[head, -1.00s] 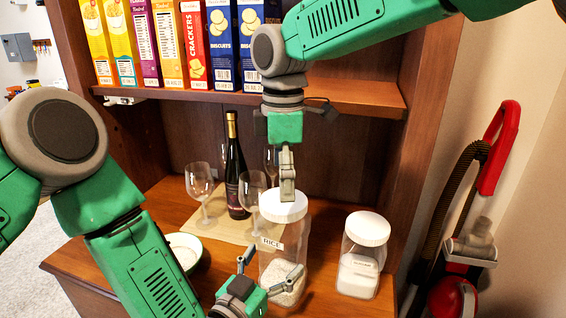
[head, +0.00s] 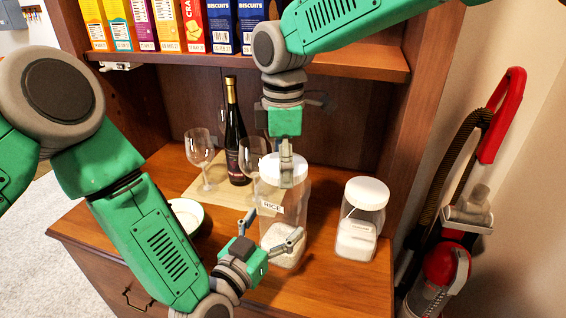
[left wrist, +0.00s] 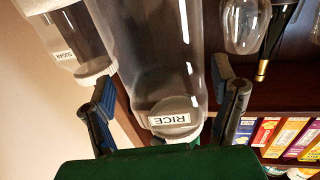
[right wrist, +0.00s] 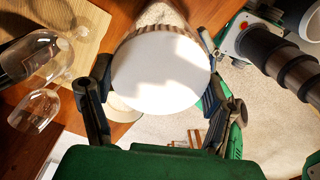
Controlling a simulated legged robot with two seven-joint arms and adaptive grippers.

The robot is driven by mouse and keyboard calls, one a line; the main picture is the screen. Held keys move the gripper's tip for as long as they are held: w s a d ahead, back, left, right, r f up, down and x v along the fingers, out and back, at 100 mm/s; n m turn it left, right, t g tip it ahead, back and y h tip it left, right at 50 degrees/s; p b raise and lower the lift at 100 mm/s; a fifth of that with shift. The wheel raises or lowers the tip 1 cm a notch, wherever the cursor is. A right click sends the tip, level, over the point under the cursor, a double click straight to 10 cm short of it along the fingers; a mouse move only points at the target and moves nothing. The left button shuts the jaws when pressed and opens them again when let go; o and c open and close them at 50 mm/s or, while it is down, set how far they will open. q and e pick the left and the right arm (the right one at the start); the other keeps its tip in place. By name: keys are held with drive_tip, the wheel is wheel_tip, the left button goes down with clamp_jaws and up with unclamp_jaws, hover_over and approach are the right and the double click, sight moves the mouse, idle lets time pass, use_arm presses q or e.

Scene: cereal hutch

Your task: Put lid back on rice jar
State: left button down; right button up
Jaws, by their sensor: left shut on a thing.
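The clear rice jar (head: 297,215), labelled RICE, stands upright on the hutch counter with rice in its lower part. Its white lid (right wrist: 160,72) is at the jar's mouth; whether it is fully seated cannot be told. My left gripper (head: 270,234) is shut on the jar's body from the front left; its fingers flank the jar in the left wrist view (left wrist: 170,100). My right gripper (head: 287,180) points down over the lid. In the right wrist view its fingers (right wrist: 155,95) lie on opposite sides of the lid; firm contact is unclear.
A sugar jar (head: 358,222) with a white lid stands to the right. Wine glasses (head: 200,150) and a dark bottle (head: 235,140) stand behind on a board (head: 205,200). A bowl (head: 188,214) is at the left. A shelf (head: 350,66) with boxes hangs above.

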drive_tip(key=m, duration=0.9)
drive_tip(key=o, duration=1.3)
drive_tip(key=shift+r, duration=2.25)
